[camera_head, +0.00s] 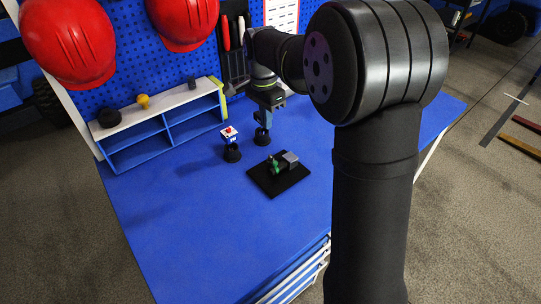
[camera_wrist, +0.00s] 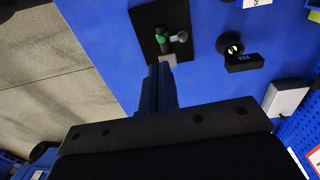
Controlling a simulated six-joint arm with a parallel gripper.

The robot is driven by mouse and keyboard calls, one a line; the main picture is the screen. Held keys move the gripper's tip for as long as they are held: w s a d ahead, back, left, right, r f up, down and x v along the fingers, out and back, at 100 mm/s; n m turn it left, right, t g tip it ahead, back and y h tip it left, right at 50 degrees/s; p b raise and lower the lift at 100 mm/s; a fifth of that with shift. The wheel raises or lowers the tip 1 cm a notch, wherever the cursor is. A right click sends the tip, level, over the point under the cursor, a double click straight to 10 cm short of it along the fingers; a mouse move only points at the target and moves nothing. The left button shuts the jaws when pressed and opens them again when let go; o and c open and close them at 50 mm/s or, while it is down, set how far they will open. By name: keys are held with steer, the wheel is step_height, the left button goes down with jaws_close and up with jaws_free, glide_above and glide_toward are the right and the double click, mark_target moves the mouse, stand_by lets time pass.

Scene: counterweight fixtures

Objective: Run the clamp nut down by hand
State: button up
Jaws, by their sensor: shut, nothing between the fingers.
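The fixture is a black square plate (camera_head: 262,184) on the blue bench, with a green part (camera_head: 275,165) and a grey block (camera_head: 290,158) on it. In the wrist view the plate (camera_wrist: 147,22) shows near the top, with the green part (camera_wrist: 161,40) and a small pale knob-like piece (camera_wrist: 181,37) beside it. I cannot tell which piece is the clamp nut. My gripper (camera_head: 264,128) is above the bench, behind the fixture in the head view and apart from it. In the wrist view its fingers (camera_wrist: 158,70) are together and empty, and they hide part of the plate.
A small stand with a red-and-white top (camera_head: 229,134) is left of the fixture. A blue shelf unit (camera_head: 165,130) with small items on top stands at the back left, against the pegboard with red helmets (camera_head: 70,40). The front left of the bench is clear.

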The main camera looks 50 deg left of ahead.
mark_target(270, 157)
steer(key=o, duration=0.4)
steer(key=shift+c, duration=0.2)
steer(key=shift+o, duration=0.6)
steer(key=shift+n, duration=0.3)
steer(key=w+a+n, duration=0.2)
steer(key=n, duration=1.6)
steer(key=w+a+n, duration=0.1)
steer(key=w+n, duration=0.1)
steer(key=n, duration=1.5)
steer(key=shift+y, duration=0.4)
steer(key=f, duration=1.8)
steer(key=shift+s+a+f, duration=0.1)
steer(key=shift+s+a, duration=0.05)
steer(key=shift+s, duration=0.05)
jaws_close()
